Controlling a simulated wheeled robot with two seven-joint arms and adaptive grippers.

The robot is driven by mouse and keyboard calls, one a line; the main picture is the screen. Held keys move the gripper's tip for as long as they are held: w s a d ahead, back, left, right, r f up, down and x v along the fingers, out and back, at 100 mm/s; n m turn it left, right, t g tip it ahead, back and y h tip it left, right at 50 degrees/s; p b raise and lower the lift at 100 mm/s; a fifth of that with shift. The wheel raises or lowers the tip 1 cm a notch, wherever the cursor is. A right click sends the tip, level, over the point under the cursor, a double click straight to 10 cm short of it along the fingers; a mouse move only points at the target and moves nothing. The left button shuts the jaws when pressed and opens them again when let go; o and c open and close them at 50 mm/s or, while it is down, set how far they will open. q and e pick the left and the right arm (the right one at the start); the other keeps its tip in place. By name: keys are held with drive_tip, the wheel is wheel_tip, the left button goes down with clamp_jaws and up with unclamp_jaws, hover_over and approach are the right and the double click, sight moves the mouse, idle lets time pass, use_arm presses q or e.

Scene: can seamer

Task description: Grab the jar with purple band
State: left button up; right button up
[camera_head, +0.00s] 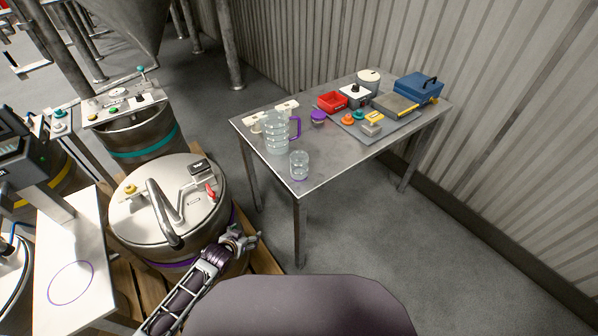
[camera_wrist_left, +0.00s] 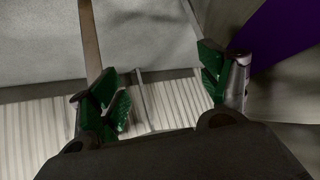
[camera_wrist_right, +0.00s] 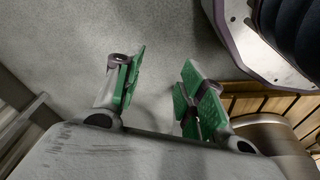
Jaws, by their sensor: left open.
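A small clear glass jar (camera_head: 299,163) with a thin purple band near its bottom stands upright at the near edge of the metal table (camera_head: 335,157). My left gripper (camera_head: 246,240) is low beside the large steel drum, left of and nearer than the table, apart from the jar. In the left wrist view its green-padded fingers (camera_wrist_left: 163,85) are spread with nothing between them. My right gripper is outside the head view. In the right wrist view its fingers (camera_wrist_right: 160,75) are apart and empty over grey floor. The jar does not show clearly in either wrist view.
A clear pitcher (camera_head: 277,133) with a purple handle stands just behind the jar. A purple-lidded container (camera_head: 318,117), a red bin (camera_head: 332,101) and a blue toolbox (camera_head: 418,87) stand farther back. The steel drum (camera_head: 168,207) and a white panel (camera_head: 72,262) crowd the left.

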use_arm(q)
drive_tip(key=w+d+r+m+t+h, duration=0.1)
drive_tip(key=w+d+r+t+h, duration=0.15)
drive_tip(key=w+r, duration=0.4)
drive_tip(key=m+h+b, duration=0.4)
drive_tip(key=m+h, duration=0.2)
drive_tip(key=h, duration=0.4)
approach(291, 164)
drive_tip(key=shift+s+a+r+g, duration=0.25)
drive_tip(key=shift+a+r+g, duration=0.1)
drive_tip(key=shift+g, duration=0.1)
use_arm(e)
drive_tip(key=f, duration=0.1)
drive_tip(key=s+a+f, duration=0.1)
drive_tip(key=f, duration=0.3)
drive_tip(key=shift+s+a+f, duration=0.2)
drive_tip(key=shift+s+a, duration=0.05)
drive_tip(key=shift+a, duration=0.1)
use_arm(q)
drive_tip(key=shift+b+x, duration=0.55)
drive_tip(key=shift+x, duration=3.75)
use_arm(e)
drive_tip(key=shift+w+a+r, duration=0.2)
drive_tip(key=shift+a+r, duration=0.05)
drive_tip(key=shift+r, duration=0.35)
drive_tip(key=shift+w+a+r, duration=0.2)
drive_tip(key=shift+r, duration=0.4)
drive_tip(key=shift+s, duration=0.1)
